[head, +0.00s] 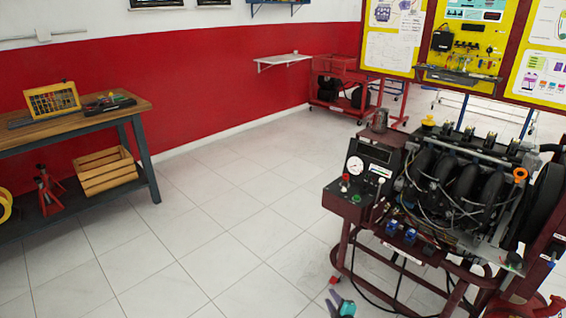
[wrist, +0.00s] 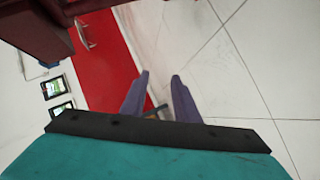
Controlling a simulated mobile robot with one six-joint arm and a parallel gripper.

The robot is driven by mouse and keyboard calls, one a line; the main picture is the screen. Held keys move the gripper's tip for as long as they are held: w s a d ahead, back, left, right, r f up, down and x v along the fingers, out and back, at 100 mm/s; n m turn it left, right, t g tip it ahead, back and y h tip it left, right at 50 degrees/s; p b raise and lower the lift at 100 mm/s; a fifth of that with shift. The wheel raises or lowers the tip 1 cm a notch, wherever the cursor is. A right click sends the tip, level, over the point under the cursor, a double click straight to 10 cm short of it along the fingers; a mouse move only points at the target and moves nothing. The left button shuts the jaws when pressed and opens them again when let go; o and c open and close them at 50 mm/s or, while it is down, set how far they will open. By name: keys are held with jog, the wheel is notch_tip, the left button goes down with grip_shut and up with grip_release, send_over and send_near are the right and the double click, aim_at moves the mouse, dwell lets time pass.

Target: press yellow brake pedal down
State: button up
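I cannot make out a yellow brake pedal in either view. The engine trainer (head: 455,190), a dark engine on a red wheeled frame, stands at the right of the head view. A yellow cap (head: 428,121) and an orange ring (head: 520,174) show on its top. My gripper (wrist: 160,76) shows in the wrist view with two purple fingers apart and nothing visible between them.
A wooden-topped workbench (head: 138,106) stands at the left, with a wooden crate (head: 105,172) and a red jack stand (head: 48,190) on its lower shelf. A red cart (head: 330,92) and yellow display boards (head: 470,40) are behind. The tiled floor between is clear.

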jog(key=s+f+m+g+h+p, duration=0.2)
jog(key=s+m+g, duration=0.35)
jog(key=s, duration=0.75)
jog(key=s+f+m+g+h+p, duration=0.15)
jog(key=s+m+g, duration=0.4)
jog(key=s, duration=0.75)
jog(key=s+a+r+m+g, duration=0.1)
jog(key=s+r+m+g, duration=0.1)
jog(key=s, duration=0.6)
jog(key=s+a+r+m+g, duration=0.2)
jog(key=s+g, duration=0.3)
jog(key=s, duration=0.4)
jog(key=shift+s+m+g, duration=0.15)
jog(key=shift+m+g, duration=0.15)
jog(key=shift+m, duration=0.1)
jog(key=shift+y, duration=0.25)
